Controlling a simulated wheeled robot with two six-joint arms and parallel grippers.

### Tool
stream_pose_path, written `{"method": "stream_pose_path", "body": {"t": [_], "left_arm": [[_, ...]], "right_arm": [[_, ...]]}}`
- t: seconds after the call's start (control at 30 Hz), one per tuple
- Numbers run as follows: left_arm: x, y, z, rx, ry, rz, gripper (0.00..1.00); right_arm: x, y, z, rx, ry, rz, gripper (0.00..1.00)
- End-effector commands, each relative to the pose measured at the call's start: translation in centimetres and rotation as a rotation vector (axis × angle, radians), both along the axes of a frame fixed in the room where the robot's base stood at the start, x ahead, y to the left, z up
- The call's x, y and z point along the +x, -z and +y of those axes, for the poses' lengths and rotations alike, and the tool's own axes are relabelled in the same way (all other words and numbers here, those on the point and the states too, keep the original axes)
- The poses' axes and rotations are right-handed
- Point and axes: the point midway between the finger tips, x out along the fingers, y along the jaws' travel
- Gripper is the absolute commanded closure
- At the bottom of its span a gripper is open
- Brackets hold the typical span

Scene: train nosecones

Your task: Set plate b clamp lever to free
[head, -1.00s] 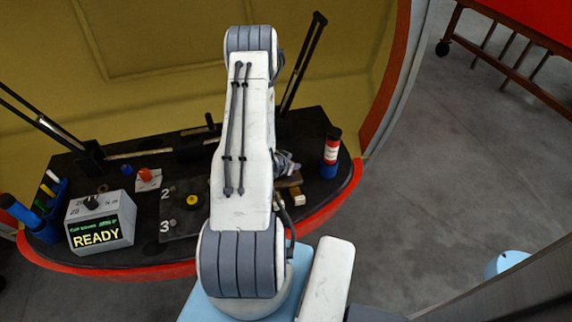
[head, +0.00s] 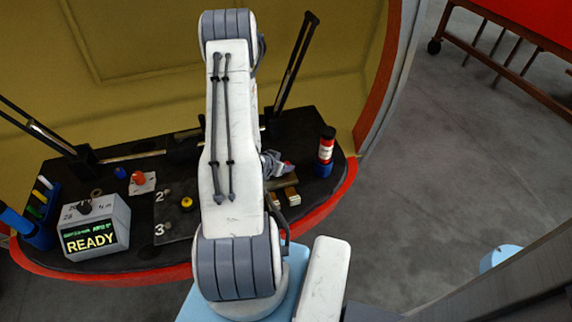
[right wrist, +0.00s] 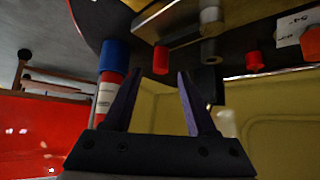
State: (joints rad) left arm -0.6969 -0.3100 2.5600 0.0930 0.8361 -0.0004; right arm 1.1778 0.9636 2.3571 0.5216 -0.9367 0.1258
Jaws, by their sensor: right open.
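A dark plate (head: 172,222) marked 2 and 3 lies on the black worktop, with a yellow knob (head: 187,204) on it. My arm covers the middle of the worktop in the head view, and I cannot pick out the plate b clamp lever for sure. In the right wrist view my right gripper (right wrist: 159,74) is open, with nothing between its two dark fingers. Beyond its tips are a red cylinder (right wrist: 160,60) and a grey post (right wrist: 210,20). My left gripper is out of view.
A grey box reading READY (head: 93,228) stands at the left front. A red and blue bottle (head: 326,150) stands at the worktop's right end; it also shows beside the left finger in the wrist view (right wrist: 112,62). A red knob (head: 138,177) sits on a white card. Dark upright bars (head: 296,62) rise behind.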

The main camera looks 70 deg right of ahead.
Motion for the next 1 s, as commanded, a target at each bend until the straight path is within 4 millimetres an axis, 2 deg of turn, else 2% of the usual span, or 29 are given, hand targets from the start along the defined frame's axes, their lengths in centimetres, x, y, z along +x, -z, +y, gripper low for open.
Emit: {"method": "stream_pose_path", "body": {"t": [0.1, 0.33, 1.0], "left_arm": [[0.0, 0.1, 0.0, 0.000, 0.000, 0.000, 0.50], [0.0, 0.2, 0.0, 0.000, 0.000, 0.000, 0.50], [0.0, 0.2, 0.0, 0.000, 0.000, 0.000, 0.50]], "right_arm": [[0.5, -1.8, 1.7, -0.002, -0.004, 0.000, 0.43], [0.9, -3.8, 3.7, -0.002, -0.001, -0.001, 0.43], [0.9, -4.1, 4.1, -0.001, 0.000, 0.000, 0.43]]}}
